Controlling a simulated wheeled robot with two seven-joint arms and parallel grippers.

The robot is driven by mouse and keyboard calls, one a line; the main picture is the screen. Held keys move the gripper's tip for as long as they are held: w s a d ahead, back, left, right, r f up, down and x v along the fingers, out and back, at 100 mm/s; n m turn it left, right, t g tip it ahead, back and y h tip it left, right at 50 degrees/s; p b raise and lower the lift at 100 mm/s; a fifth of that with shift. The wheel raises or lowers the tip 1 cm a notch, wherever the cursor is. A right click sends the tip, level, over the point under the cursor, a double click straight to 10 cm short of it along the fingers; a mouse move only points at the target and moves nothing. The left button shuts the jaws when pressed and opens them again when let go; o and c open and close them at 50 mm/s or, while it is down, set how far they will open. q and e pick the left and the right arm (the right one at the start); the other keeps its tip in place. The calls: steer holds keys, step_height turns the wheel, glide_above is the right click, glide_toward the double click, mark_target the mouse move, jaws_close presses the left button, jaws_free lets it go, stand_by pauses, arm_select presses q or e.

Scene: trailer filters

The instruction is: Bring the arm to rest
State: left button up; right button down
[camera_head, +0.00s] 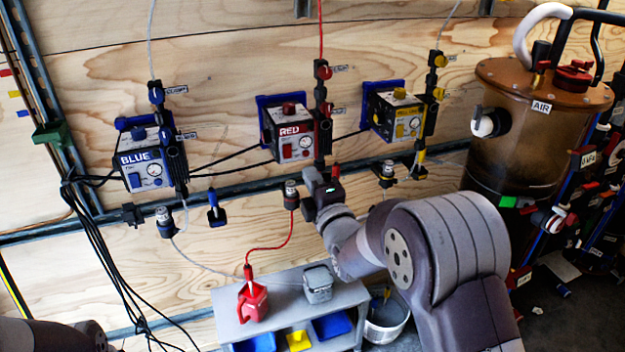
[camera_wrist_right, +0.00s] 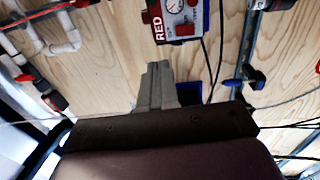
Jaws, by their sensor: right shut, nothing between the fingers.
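My right arm reaches up from the lower right in the head view. Its gripper (camera_head: 313,178) is in front of the plywood wall, just below the red pump box (camera_head: 291,133) and near the wall rail. In the right wrist view the two grey fingers of the gripper (camera_wrist_right: 157,85) are together, with nothing between them. The red box (camera_wrist_right: 176,20) shows beyond the fingertips there, apart from them. Only a dark part of my left arm shows at the lower left of the head view; its gripper is out of sight.
A blue pump box (camera_head: 145,165) and a yellow one (camera_head: 397,116) flank the red one. Below stands a grey bench (camera_head: 285,292) with a red jug (camera_head: 252,300) and a grey container (camera_head: 318,284). An amber tank (camera_head: 535,140) is at the right. Hoses and black cables hang along the wall.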

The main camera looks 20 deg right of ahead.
steer(key=shift+w+f, duration=0.1)
steer(key=shift+w, duration=0.1)
steer(key=shift+s, duration=0.1)
steer(key=s+f+m+g+p, duration=0.2)
steer(key=s+f+m+g, duration=0.65)
steer(key=f+m, duration=0.35)
steer(key=s+a+r+m+g+p, duration=0.1)
steer(key=s+m+g+p, duration=0.3)
steer(key=s+g, duration=0.5)
steer(key=shift+s+a+r+m+h+p, duration=0.15)
steer(key=shift+s+r+m+h+p, duration=0.65)
steer(key=shift+s, duration=3.8)
